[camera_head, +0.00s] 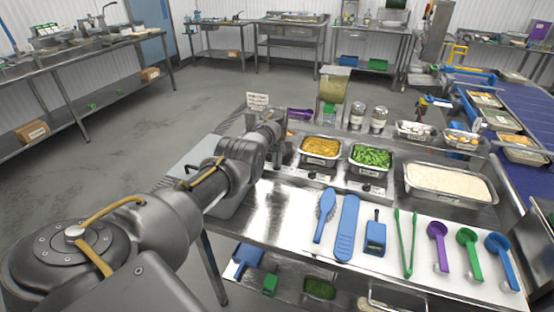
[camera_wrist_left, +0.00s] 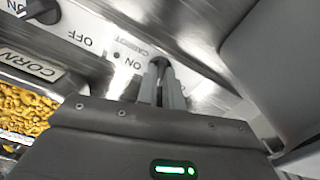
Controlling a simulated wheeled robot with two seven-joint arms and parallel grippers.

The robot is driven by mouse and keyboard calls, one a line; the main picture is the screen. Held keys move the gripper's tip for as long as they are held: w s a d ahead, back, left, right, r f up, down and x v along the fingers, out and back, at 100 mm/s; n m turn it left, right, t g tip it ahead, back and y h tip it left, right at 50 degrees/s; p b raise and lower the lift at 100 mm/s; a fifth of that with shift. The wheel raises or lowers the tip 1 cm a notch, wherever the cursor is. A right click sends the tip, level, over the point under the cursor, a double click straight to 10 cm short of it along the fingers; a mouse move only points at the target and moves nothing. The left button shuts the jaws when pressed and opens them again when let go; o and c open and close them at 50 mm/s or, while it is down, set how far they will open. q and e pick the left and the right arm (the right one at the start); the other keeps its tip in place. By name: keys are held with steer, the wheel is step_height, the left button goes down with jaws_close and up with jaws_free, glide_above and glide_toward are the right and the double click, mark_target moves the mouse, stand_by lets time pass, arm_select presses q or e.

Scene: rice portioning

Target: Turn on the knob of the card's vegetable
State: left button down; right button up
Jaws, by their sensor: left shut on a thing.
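In the left wrist view, my left gripper (camera_wrist_left: 161,88) is shut on a dark knob (camera_wrist_left: 159,63) on the metal panel. The label beside this knob reads "CARROT", with "ON" printed near it. I cannot tell which way the knob is turned. A second dark knob (camera_wrist_left: 44,11) with ON and OFF marks is at the upper left, above the "CORN" pan label (camera_wrist_left: 30,64). In the head view, the white card (camera_head: 258,100) stands behind my left wrist; its text is too small to read. My arm hides the gripped knob there. My right gripper is not in view.
The corn pan (camera_head: 321,145) and a pan of green vegetables (camera_head: 371,157) sit right of my wrist. A rice pan (camera_head: 493,198) is farther right.

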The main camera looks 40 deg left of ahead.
mark_target(277, 163)
arm_select(q)
steer(key=m, duration=0.5)
steer(key=shift+m, duration=0.3)
steer(key=m, duration=0.3)
steer(key=shift+m+b, duration=0.3)
steer(key=shift+b, duration=0.05)
steer(key=shift+m+b, duration=0.4)
steer(key=shift+m, duration=1.2)
steer(key=c, duration=1.5)
jaws_free()
steer(key=shift+c, duration=0.2)
steer(key=shift+r, duration=0.4)
step_height(277, 163, up, 10)
steer(key=p, duration=0.1)
